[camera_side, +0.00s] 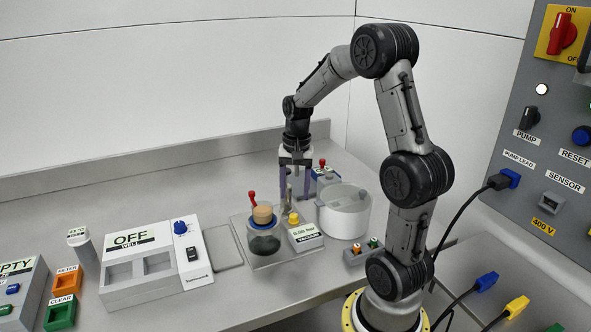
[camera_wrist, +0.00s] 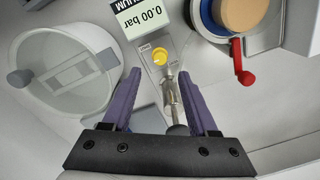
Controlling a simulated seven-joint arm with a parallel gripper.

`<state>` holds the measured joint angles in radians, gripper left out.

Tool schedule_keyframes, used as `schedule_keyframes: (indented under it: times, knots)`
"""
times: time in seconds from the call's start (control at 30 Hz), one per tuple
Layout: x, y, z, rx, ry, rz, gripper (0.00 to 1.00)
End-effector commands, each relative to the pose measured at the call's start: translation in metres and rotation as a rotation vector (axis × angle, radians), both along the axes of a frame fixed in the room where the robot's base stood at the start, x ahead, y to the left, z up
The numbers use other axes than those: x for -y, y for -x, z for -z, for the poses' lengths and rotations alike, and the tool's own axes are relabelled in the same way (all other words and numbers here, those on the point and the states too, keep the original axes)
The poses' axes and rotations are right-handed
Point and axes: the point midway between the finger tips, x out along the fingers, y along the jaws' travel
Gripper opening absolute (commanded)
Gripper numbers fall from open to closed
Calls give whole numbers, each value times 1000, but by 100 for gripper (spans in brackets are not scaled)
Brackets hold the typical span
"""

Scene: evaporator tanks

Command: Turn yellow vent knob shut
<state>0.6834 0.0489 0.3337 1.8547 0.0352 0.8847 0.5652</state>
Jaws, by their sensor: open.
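The yellow vent knob (camera_side: 293,218) sits on a small plate beside the vacuum readout. In the wrist view the yellow knob (camera_wrist: 159,58) lies ahead of the fingertips, with a pale mark on its face. My gripper (camera_side: 296,178) points down above and behind the knob in the side view. In the wrist view my gripper (camera_wrist: 158,75) shows two purple fingers spread apart. A metal valve fitting (camera_wrist: 172,95) shows between the fingers, and I cannot tell whether they touch it. The knob is apart from the fingers.
A vacuum readout (camera_side: 305,236) shows 0.00 bar. A jar with a cork-coloured stopper (camera_side: 263,214) and a red-handled valve (camera_side: 252,197) stands left of the knob. Bench space behind the white OFF unit (camera_side: 150,262) is clear.

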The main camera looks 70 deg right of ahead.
Motion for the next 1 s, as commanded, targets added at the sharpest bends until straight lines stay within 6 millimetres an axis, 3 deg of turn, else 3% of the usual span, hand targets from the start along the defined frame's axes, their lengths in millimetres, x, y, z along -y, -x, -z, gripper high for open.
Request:
schedule_keyframes:
  times: [0.2,0.4,1.0]
  knots:
    - [1,1,-45,3,2,1,59]
    - [1,2,-66,2,2,1,59]
    - [-2,1,-71,0,0,-7,59]
